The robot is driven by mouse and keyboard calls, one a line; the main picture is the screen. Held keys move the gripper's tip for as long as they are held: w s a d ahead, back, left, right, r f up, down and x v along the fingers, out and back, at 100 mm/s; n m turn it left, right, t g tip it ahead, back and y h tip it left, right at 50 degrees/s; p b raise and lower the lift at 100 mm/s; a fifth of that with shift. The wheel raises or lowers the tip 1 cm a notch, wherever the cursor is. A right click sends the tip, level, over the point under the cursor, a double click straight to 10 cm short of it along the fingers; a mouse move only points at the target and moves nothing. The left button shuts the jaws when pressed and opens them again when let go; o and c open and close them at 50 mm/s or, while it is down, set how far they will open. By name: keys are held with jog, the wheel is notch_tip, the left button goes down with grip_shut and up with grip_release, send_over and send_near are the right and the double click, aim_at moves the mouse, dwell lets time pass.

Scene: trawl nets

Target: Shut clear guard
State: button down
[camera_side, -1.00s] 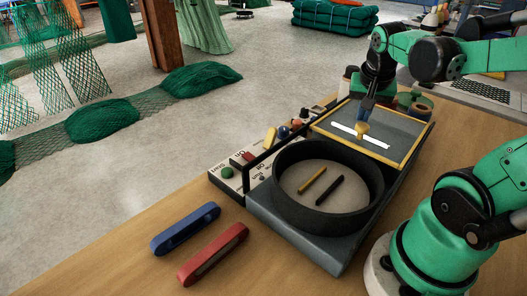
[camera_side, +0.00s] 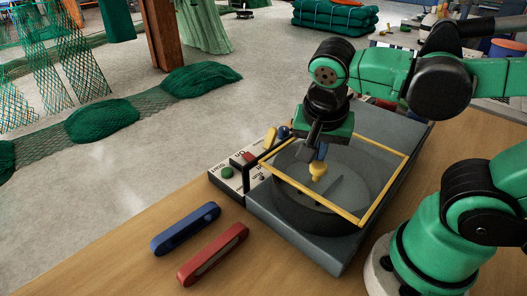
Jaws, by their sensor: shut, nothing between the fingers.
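The clear guard is a see-through panel in a yellow frame (camera_side: 376,187). It now lies over the round dark basin (camera_side: 293,207) of the grey machine (camera_side: 320,250). Its yellow knob (camera_side: 318,170) stands up from the panel. My gripper (camera_side: 319,158) points down right at the top of the knob, its fingers shut with nothing seen between them. Whether the fingers touch the knob is hard to tell. The sticks inside the basin show only faintly through the panel.
A control box with a green button (camera_side: 227,173) and a red switch (camera_side: 249,156) sits at the machine's left. A blue handled tool (camera_side: 185,229) and a red one (camera_side: 213,254) lie on the wooden table in front.

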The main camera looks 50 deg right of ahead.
jog(key=shift+a, duration=1.6)
jog(key=shift+w+d, duration=0.1)
jog(key=d, duration=0.1)
jog(key=w+d, duration=0.1)
jog(key=d+r, duration=0.1)
jog(key=shift+w+d, duration=0.35)
jog(key=shift+w, duration=0.05)
jog(key=v, duration=1)
jog(key=n+t+y, duration=0.2)
jog(key=n, duration=0.4)
send_near(288, 161)
jog(key=shift+w, duration=0.55)
jog(key=f+n+t, duration=0.1)
jog(key=w+f+n+y, duration=0.1)
jog(key=n, duration=0.1)
jog(key=d+f+n+t, duration=0.1)
jog(key=n, duration=0.1)
jog(key=shift+w+f+t, duration=0.15)
jog(key=shift+w+t, duration=0.15)
jog(key=shift+w, duration=0.1)
jog(key=shift+w+d+f+n+t+y, duration=0.2)
jog(key=shift+f+n+t+y, duration=0.1)
jog(key=shift+n, duration=0.4)
